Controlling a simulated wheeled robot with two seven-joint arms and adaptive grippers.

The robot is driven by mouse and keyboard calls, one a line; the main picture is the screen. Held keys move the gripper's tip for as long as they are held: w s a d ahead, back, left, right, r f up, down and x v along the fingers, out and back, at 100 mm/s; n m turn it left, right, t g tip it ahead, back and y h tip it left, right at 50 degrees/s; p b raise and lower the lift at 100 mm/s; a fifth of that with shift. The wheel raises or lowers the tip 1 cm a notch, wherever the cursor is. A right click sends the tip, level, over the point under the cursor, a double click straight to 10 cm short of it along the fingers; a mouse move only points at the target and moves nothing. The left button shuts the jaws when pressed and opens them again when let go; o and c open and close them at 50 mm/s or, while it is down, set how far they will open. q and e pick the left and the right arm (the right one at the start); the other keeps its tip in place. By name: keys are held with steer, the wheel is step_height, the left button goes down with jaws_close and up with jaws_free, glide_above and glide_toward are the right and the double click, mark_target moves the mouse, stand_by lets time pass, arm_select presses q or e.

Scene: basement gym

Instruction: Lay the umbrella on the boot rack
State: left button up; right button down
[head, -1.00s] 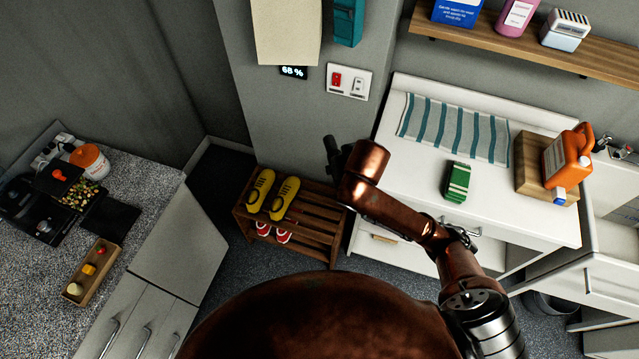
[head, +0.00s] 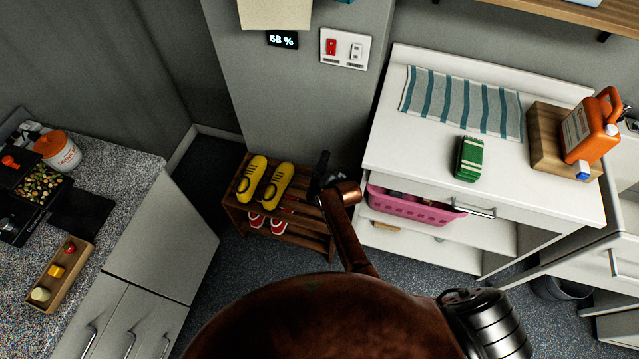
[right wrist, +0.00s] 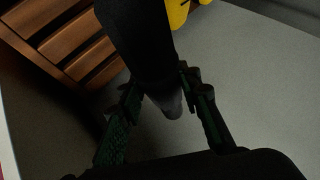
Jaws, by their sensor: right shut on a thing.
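The boot rack (head: 312,243) is a brown wooden slatted rack against the wall, also at upper left in the right wrist view (right wrist: 75,45). Yellow shoes (head: 264,183) stand on the left of its top, and its right part looks bare. My right gripper (head: 322,178) is at the right end of the rack in the head view. In the right wrist view the gripper (right wrist: 160,98) is shut on a dark, long umbrella (right wrist: 142,40) with a greyish tip. Most of the umbrella is hidden in the head view. My left gripper is not in view.
Red-and-white shoes (head: 266,222) sit on the rack's lower level. A white cabinet (head: 420,150) with a pink basket (head: 410,205) stands close on the right. A grey-fronted counter (head: 165,245) is on the left. The wall is right behind the rack.

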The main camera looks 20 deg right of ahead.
steer(key=shift+s+a+f, duration=0.1)
steer(key=shift+f, duration=0.35)
steer(key=shift+s+a+f, duration=0.1)
steer(key=shift+f, duration=0.35)
steer(key=shift+s+a+f, duration=0.1)
steer(key=shift+f, duration=0.25)
steer(key=shift+f+b, duration=0.2)
steer(key=shift+b, duration=0.1)
step_height(320, 180, down, 8)
steer(key=b, duration=0.7)
steer(key=shift+r, duration=0.1)
steer(key=shift+f+b, duration=1.1)
steer(key=shift+f, duration=1.2)
steer(key=shift+f+b, duration=0.15)
steer(key=shift+b, duration=0.15)
steer(key=c, duration=1.8)
jaws_free()
steer(key=shift+c, duration=0.2)
steer(key=o, duration=0.5)
steer(key=shift+c, duration=0.2)
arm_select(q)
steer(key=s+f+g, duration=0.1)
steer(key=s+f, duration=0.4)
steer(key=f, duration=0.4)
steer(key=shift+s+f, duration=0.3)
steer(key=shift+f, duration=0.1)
arm_select(e)
steer(key=shift+o, duration=0.3)
steer(key=shift+s+f, duration=0.1)
